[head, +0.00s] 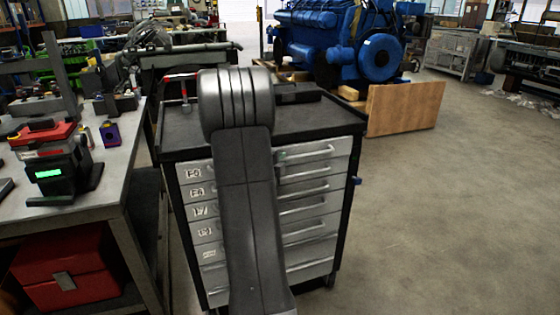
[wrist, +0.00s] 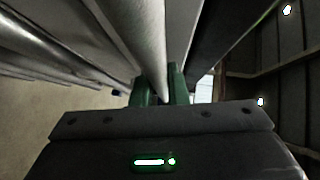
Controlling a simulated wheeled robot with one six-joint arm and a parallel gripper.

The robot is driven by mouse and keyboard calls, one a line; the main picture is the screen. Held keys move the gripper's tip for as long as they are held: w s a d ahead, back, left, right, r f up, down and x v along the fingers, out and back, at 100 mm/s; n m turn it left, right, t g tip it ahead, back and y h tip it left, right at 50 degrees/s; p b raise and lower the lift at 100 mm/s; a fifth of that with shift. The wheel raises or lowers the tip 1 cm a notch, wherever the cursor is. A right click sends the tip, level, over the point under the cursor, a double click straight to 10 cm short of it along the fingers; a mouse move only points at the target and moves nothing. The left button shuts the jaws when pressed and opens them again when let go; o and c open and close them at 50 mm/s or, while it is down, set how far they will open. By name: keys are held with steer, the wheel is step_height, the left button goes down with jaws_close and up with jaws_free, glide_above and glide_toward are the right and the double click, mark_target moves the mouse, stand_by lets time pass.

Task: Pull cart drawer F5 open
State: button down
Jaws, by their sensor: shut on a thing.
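Drawer F5 (head: 196,173) is the top drawer of the grey cart (head: 340,130), with its label at the left. Its front looks about in line with the drawers below, though my arm covers its middle. Its bar handle (head: 312,153) shows on the right side. My gripper (wrist: 160,88) is shut on this handle, which also shows as a pale bar in the wrist view (wrist: 138,42), running between the green fingers. In the head view only a bit of green fingertip shows beside my arm, at the handle's left part.
Lower drawers (head: 305,207) with similar bar handles sit close beneath. A workbench (head: 125,150) with tools stands close on the left, a red box (head: 70,275) below it. A blue engine (head: 350,50) and a wooden panel (head: 405,108) stand behind. The floor (head: 450,220) on the right is clear.

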steer(key=s+d+b, duration=0.3)
steer(key=s+d, duration=0.1)
steer(key=s, duration=0.8)
steer(key=s+d+b, duration=0.4)
steer(key=s, duration=0.9)
steer(key=shift+s, duration=0.25)
steer(key=shift+d+f, duration=0.1)
steer(key=c, duration=1.7)
jaws_free()
steer(key=shift+s, duration=0.1)
steer(key=shift+p+v, duration=1.45)
steer(key=shift+v, duration=5.35)
